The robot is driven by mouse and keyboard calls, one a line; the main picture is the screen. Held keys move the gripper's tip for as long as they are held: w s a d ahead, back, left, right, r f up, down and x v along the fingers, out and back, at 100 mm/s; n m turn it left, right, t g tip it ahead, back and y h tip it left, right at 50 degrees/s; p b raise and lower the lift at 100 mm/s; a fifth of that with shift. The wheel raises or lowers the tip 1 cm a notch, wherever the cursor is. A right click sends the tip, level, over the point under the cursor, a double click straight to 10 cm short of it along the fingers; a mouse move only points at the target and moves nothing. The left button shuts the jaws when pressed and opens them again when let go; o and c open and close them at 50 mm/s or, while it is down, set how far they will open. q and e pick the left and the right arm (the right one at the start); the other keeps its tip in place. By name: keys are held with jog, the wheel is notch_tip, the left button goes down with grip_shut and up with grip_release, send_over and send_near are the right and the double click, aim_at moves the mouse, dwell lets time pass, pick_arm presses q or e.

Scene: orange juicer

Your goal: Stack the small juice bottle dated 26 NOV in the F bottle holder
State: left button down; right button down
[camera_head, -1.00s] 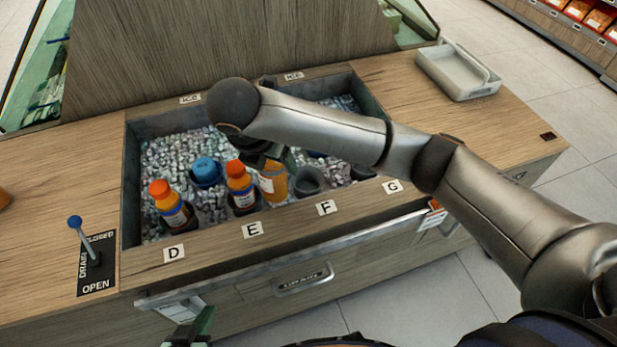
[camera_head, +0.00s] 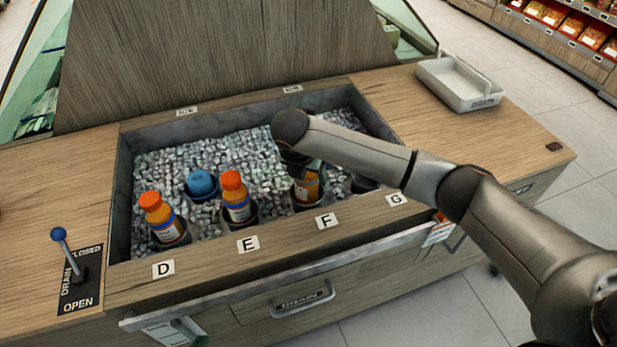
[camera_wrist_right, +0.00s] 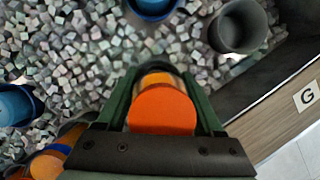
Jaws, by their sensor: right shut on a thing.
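My right gripper (camera_wrist_right: 163,105) is shut on a small juice bottle with an orange cap (camera_wrist_right: 162,110). In the head view this bottle (camera_head: 308,188) is upright at the dark F bottle holder (camera_head: 300,205), with its lower part apparently inside the rim. Its date cannot be read. My right wrist covers its top and most of the gripper there.
Orange-capped bottles stand in the D holder (camera_head: 163,219) and E holder (camera_head: 239,210). The grey G holder (camera_wrist_right: 238,28) is empty. Ice cubes (camera_head: 235,160) fill the bin. A white tray (camera_head: 459,82) sits on the counter.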

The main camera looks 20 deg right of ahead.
jog(key=shift+f, duration=0.1)
jog(key=shift+f, duration=0.2)
jog(key=shift+c, duration=2.2)
grip_release()
jog(key=shift+f, duration=0.1)
jog(key=o, duration=0.4)
